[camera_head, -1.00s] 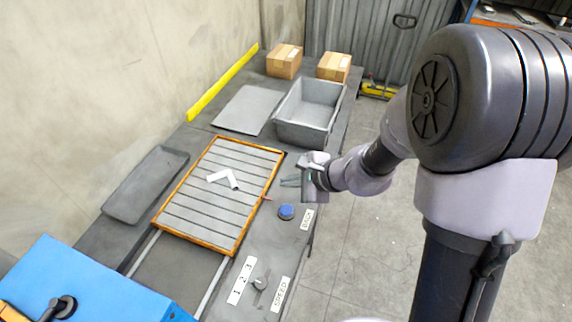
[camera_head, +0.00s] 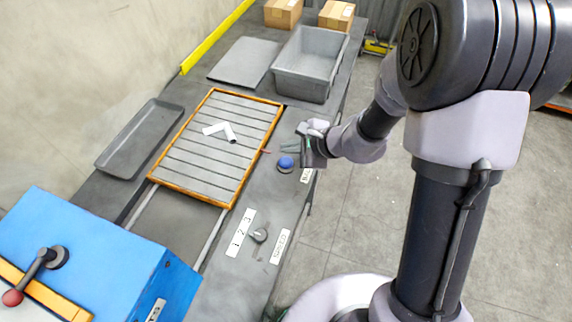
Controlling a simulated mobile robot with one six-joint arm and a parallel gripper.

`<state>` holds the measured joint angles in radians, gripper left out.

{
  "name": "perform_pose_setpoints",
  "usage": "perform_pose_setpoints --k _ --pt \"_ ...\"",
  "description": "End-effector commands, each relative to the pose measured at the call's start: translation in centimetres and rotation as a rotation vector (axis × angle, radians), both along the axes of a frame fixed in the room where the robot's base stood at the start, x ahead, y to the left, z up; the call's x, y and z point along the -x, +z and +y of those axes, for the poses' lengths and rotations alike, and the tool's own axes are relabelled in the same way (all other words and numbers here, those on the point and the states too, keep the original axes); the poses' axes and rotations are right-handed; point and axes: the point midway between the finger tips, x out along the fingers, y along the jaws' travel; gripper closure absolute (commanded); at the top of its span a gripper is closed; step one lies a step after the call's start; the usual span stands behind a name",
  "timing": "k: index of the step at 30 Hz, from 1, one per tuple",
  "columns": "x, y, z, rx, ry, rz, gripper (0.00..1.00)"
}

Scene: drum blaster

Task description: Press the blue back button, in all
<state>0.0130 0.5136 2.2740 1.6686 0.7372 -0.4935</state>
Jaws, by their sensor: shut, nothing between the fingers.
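The blue back button (camera_head: 286,163) is a round blue cap on a dark base, on the bench top right of the slatted tray. Its white label (camera_head: 306,175) is partly covered by my gripper. My gripper (camera_head: 284,148) is shut and empty. In the picture its fingers point left, just above the button. I cannot tell whether they touch the button or hang above it.
A slatted tray (camera_head: 184,165) with an orange frame holds a white angled part (camera_head: 220,131). A grey bin (camera_head: 309,65) stands behind, and a blue machine (camera_head: 90,255) with a red-knobbed lever is at front left.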

Motion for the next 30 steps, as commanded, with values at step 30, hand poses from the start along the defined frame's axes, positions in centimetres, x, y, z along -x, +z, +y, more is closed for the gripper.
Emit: perform_pose_setpoints --k 30 --pt "0.0 -2.6 0.0 0.0 -0.001 -0.001 1.0"
